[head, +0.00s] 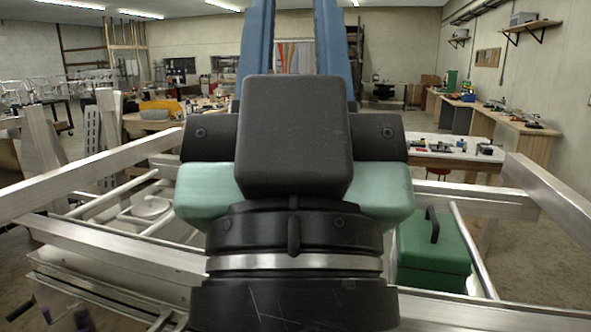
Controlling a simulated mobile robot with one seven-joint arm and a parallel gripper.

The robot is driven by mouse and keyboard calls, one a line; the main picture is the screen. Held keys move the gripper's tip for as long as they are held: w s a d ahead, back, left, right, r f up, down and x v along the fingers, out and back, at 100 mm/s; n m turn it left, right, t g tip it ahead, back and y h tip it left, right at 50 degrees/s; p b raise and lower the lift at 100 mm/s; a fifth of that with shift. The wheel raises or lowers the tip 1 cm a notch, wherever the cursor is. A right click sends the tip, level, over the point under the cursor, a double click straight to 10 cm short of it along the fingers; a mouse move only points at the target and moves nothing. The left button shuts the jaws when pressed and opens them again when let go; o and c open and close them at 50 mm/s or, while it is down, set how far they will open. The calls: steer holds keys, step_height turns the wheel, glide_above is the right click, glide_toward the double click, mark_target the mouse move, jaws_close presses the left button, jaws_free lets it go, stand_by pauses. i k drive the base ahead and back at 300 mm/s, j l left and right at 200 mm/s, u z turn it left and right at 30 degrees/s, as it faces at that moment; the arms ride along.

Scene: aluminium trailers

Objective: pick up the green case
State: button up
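The green case (430,255) is at the lower right in the head view. It has a dark handle on top and lies low, among the aluminium rails of a trailer frame. A slanting rail passes along its right side, and my arm stands just to its left and may cover part of that side. My arm fills the middle of the picture and rises out of the top edge. My gripper does not show, so I cannot tell how it stands to the case.
Aluminium rails (90,178) cross the near space on both sides. A white-topped table (425,158) with small items stands behind. Wooden workbenches (525,140) run along the right wall. A smaller green object (452,80) is on a far bench. Bare floor shows at far right.

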mark_target(430, 252)
steer(key=i+j, duration=0.1)
steer(key=j, duration=0.8)
steer(key=j+z, duration=0.1)
steer(key=z, duration=0.3)
steer(key=j+z, duration=0.15)
steer(key=z, duration=0.2)
steer(key=j+z, duration=0.1)
steer(key=z, duration=0.3)
steer(key=j+z, duration=0.15)
steer(key=z, duration=0.25)
